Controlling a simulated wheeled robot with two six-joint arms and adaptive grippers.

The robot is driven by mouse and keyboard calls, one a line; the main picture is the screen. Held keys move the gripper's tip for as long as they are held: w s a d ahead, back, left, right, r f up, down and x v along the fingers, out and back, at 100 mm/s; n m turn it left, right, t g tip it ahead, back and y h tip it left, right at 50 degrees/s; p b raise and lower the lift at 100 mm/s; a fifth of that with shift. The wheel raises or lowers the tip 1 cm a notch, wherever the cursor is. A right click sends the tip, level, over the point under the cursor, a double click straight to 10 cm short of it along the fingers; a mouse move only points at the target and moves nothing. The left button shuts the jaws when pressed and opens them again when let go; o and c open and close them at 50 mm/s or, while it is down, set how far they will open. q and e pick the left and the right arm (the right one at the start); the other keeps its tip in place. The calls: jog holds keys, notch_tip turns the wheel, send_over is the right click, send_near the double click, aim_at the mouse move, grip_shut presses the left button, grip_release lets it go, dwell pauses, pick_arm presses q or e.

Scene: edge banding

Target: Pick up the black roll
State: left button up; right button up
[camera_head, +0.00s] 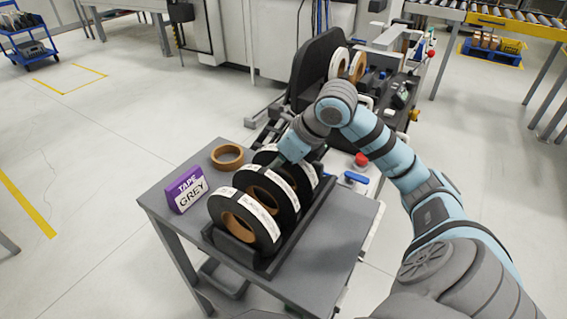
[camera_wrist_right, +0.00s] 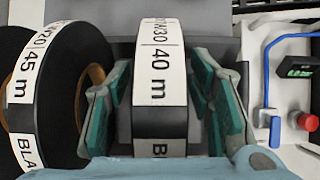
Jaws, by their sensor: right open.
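Several black rolls with white labels stand upright in a dark rack (camera_head: 290,240) on a grey table. The front roll (camera_head: 228,207) shows a brown core; the rear rolls are partly hidden by my right gripper (camera_head: 285,163). In the right wrist view, my right gripper (camera_wrist_right: 163,105) has its teal-padded fingers apart, one on each side of a black roll (camera_wrist_right: 160,122) labelled "40 m". A gap shows on each side of this roll. Another black roll (camera_wrist_right: 93,90), labelled "45 m", stands just left of the left finger. My left gripper is out of view.
A brown tape roll (camera_head: 227,157) and a purple "TAPE GREY" box (camera_head: 186,190) are on the table (camera_head: 335,235). A blue handle (camera_wrist_right: 268,70) and red button (camera_wrist_right: 307,122) lie right of the gripper.

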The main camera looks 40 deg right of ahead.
grip_shut()
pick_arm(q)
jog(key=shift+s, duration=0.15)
pick_arm(e)
jog(key=shift+r, duration=0.15)
notch_tip(320, 180, up, 12)
jog(key=p, duration=0.5)
jog(key=shift+f, duration=0.25)
pick_arm(q)
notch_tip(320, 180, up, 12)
jog(key=p, duration=0.7)
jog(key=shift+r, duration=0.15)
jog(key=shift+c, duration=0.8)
pick_arm(e)
notch_tip(320, 180, up, 8)
